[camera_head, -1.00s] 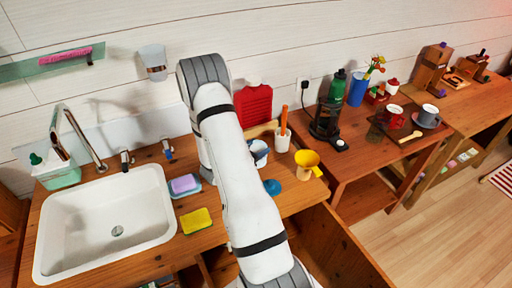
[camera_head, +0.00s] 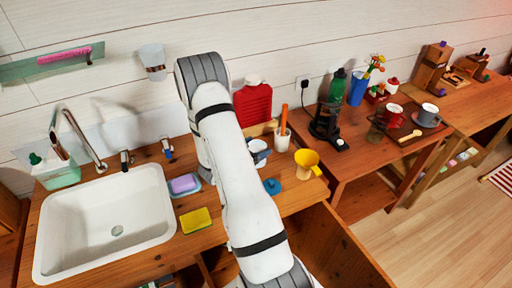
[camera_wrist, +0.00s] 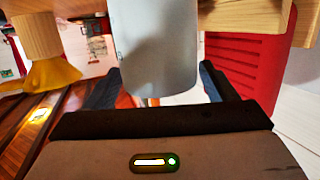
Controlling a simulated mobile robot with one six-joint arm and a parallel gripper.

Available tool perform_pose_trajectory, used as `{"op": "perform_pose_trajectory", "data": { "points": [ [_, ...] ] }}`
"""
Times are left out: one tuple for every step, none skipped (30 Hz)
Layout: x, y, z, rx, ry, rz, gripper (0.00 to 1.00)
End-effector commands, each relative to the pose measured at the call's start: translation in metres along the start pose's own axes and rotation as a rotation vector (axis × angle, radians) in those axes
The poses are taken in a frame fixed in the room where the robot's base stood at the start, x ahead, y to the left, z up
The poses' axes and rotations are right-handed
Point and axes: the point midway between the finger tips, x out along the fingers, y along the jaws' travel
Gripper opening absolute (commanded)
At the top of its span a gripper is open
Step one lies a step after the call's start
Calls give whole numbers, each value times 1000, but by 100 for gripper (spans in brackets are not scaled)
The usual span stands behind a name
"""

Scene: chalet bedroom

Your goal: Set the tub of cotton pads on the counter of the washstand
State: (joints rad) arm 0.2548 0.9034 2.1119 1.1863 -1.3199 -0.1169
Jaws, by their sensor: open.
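A pale cylinder, which looks like the tub of cotton pads (camera_wrist: 155,45), fills the top middle of the wrist view. In the head view a small white tub (camera_head: 259,150) shows just right of my arm, partly hidden by it, at the washstand counter (camera_head: 205,240). My gripper (camera_wrist: 160,85) is open, its two dark fingers on either side of the cylinder. I cannot tell whether they touch it. In the head view my arm hides most of the gripper.
A sink (camera_head: 105,220), yellow sponge (camera_head: 196,220) and soap dish (camera_head: 185,185) lie left.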

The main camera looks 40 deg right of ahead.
Motion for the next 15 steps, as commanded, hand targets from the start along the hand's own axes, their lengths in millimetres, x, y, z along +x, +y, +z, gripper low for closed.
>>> {"op": "perform_pose_trajectory", "data": {
  "points": [
    [-9, -2, 2, -1, 0, -7, 78],
    [-15, -2, 3, -1, 0, -7, 78],
    [-23, -2, 3, -1, 0, -8, 78],
    [-30, -2, 3, -1, 0, -8, 78],
    [-37, -2, 3, -1, 0, -8, 78],
    [-46, -2, 3, 0, 0, -8, 78],
    [-53, -2, 3, -1, 0, -9, 78],
    [-60, -2, 3, -1, 0, -8, 78],
    [-69, -2, 3, 0, 0, -9, 78],
    [-75, -2, 3, 0, 0, -8, 78],
    [-81, -2, 3, 0, 0, -8, 78],
    [-88, -1, 3, -1, 0, -7, 78],
    [-93, -1, 3, -1, 0, -8, 78],
    [-97, -1, 2, -1, 0, -6, 78],
    [-102, -2, 2, -1, 0, -7, 78]
  ]
}}
